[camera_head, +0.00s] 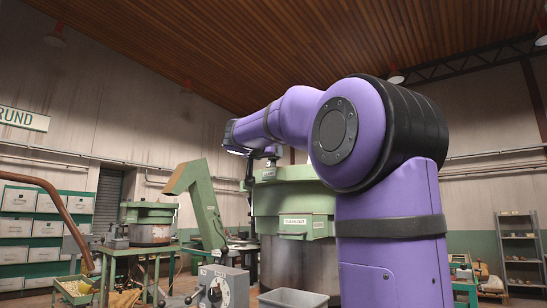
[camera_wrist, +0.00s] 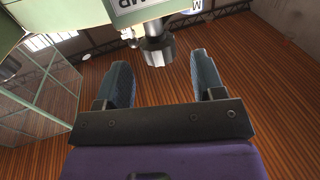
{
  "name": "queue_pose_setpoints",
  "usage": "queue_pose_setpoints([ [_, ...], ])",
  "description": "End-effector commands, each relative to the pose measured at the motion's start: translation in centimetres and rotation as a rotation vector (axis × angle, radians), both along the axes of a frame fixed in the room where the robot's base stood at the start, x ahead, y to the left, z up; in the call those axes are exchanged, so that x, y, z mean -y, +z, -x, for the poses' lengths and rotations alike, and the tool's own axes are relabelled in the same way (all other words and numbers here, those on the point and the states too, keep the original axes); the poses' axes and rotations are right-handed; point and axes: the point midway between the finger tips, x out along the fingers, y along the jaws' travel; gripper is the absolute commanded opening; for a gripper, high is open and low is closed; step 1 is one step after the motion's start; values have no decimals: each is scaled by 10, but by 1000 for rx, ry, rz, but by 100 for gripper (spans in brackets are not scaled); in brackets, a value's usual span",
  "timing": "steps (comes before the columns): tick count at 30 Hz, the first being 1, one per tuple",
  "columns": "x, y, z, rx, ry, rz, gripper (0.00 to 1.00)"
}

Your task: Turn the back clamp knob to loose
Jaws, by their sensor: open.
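A dark, ribbed clamp knob (camera_wrist: 157,50) sticks out from the pale green machine body at the top of the wrist view, under a partly cut-off label. I cannot tell from its label whether it is the back one. My gripper (camera_wrist: 161,62) is open, with one dark finger on each side of the knob's end. Gaps show between the knob and both fingers. In the head view the wrist end of my arm is beside the top of the green hopper (camera_head: 280,201); the knob cannot be made out there.
A dark rounded part (camera_wrist: 9,66) shows at the wrist view's left edge. In the head view, a green chute (camera_head: 206,212) stands left of the hopper. A grey control box (camera_head: 222,287) and a grey bin (camera_head: 293,298) are in front. Shelves (camera_head: 519,250) stand far right.

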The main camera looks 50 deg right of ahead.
Motion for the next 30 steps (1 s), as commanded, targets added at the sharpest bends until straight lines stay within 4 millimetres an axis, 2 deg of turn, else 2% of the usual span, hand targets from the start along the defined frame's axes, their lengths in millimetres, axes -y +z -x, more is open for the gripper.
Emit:
queue_pose_setpoints([
  [3,19,-1,-6,0,-2,-1,63],
  [9,37,0,-13,1,0,-1,63],
  [20,41,0,-14,0,1,-1,63],
  [23,41,0,-14,0,1,-1,44],
  [28,41,0,-14,0,1,-1,5],
  [29,41,0,-14,0,1,-1,0],
  [30,41,0,-14,0,1,-1,0],
])
